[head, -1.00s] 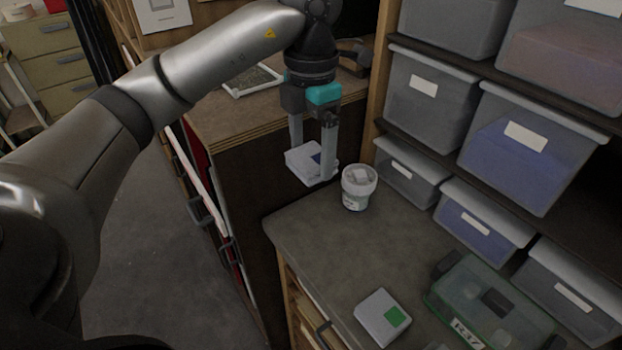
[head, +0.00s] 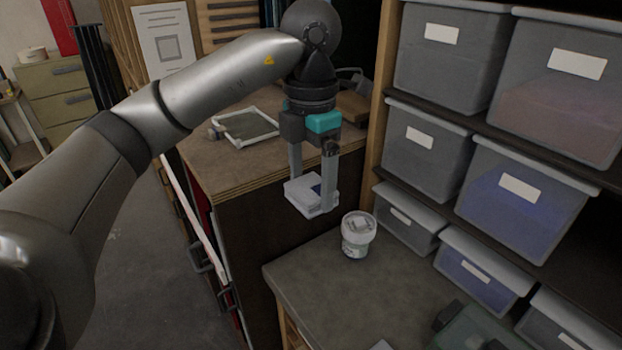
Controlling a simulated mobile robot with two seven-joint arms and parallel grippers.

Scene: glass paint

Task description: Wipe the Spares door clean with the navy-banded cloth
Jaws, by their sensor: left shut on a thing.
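My left gripper (head: 315,197) hangs down near the middle of the head view. It is shut on a folded white cloth (head: 300,196) with a navy patch, partly hidden by the fingers. The cloth is held in the air, a little behind and left of a white tub on the grey counter. My right gripper is not in view. I see no door that I can read as marked Spares.
The white tub (head: 358,235) stands on the grey counter (head: 330,290). Shelves with lidded grey bins (head: 425,140) rise at the right. A framed panel (head: 245,128) lies on the wooden bench (head: 215,165) behind. Open floor (head: 130,270) is at the lower left.

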